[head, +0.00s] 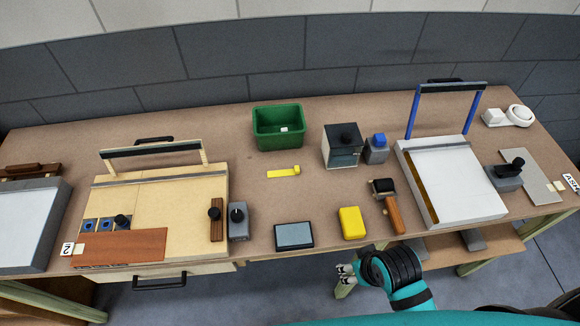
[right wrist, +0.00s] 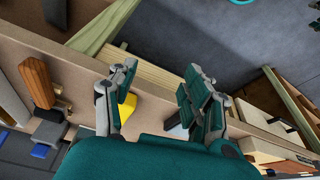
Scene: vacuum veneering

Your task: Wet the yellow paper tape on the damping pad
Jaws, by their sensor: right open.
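The yellow paper tape (head: 284,171) lies flat on the bench, behind the damping pad, with a small tab at its right end. The damping pad (head: 294,236), a grey-blue rectangle with a dark rim, lies near the front edge. My right gripper (head: 346,274) is in front of the bench edge, right of the pad and well apart from the tape. In the right wrist view its fingers (right wrist: 160,95) are spread with nothing held between them; a yellow block (right wrist: 127,110) shows beyond them. My left gripper is not in view.
The yellow block (head: 351,222) sits right of the pad, beside a wooden-handled roller (head: 393,212). A green bin (head: 279,127) and a dark box (head: 342,146) stand behind. Framed boards (head: 160,205) flank both sides. Bench between tape and pad is clear.

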